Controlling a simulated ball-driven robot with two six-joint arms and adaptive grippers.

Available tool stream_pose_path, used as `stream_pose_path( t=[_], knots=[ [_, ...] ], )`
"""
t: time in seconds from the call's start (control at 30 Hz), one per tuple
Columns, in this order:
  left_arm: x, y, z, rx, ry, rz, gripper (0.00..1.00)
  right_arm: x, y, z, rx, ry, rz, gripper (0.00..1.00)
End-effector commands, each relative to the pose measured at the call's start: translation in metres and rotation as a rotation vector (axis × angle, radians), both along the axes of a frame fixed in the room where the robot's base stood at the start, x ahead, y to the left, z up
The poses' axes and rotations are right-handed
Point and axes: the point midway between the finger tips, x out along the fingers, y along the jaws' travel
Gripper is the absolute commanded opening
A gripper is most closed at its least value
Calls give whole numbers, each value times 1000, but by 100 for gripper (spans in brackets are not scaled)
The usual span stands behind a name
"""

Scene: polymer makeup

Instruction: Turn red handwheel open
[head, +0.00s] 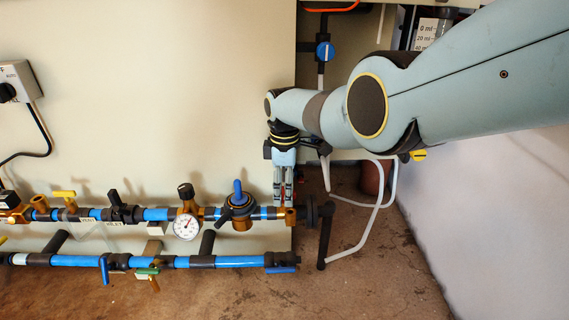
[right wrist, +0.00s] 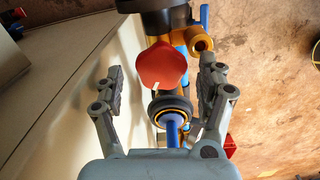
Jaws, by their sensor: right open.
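The red handwheel (right wrist: 163,66), a lobed knob with a small white mark on its rim, shows in the right wrist view. It lies between the two fingertips of my right gripper (right wrist: 162,78), which is open with a gap on either side of the wheel. In the head view my right gripper (head: 284,192) points down at the right end of the upper blue pipe. There the gripper mostly hides the handwheel, with only a little red between the fingers. My left gripper is not in view.
The upper pipe carries a round gauge (head: 187,226), a blue-handled valve (head: 239,205) and a yellow-handled valve (head: 64,194). A lower blue pipe (head: 230,261) runs below it. A white hose (head: 372,222) hangs at right. A beige panel (head: 150,90) stands behind the pipes.

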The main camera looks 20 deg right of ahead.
Motion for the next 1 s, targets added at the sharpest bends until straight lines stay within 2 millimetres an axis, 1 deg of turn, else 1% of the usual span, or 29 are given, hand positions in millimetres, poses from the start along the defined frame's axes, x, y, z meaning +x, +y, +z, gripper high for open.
stream_pose_path(
  t=[0.17, 0.4, 0.5, 0.6, 0.73, 1.0],
  knots=[
    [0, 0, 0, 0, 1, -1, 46, -1, 0, 20, 1, -4, 0, 74],
    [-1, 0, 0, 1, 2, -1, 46, 0, 0, 72, 1, -6, 0, 74],
    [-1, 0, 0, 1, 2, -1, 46, 0, 0, 90, 1, -4, 0, 74],
    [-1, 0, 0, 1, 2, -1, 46, -1, 0, 102, 1, -1, 0, 74],
    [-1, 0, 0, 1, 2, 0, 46, -1, 0, 110, 1, 0, 0, 74],
    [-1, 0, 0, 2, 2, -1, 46, -1, 0, 111, 0, 1, 1, 74]
  ],
)
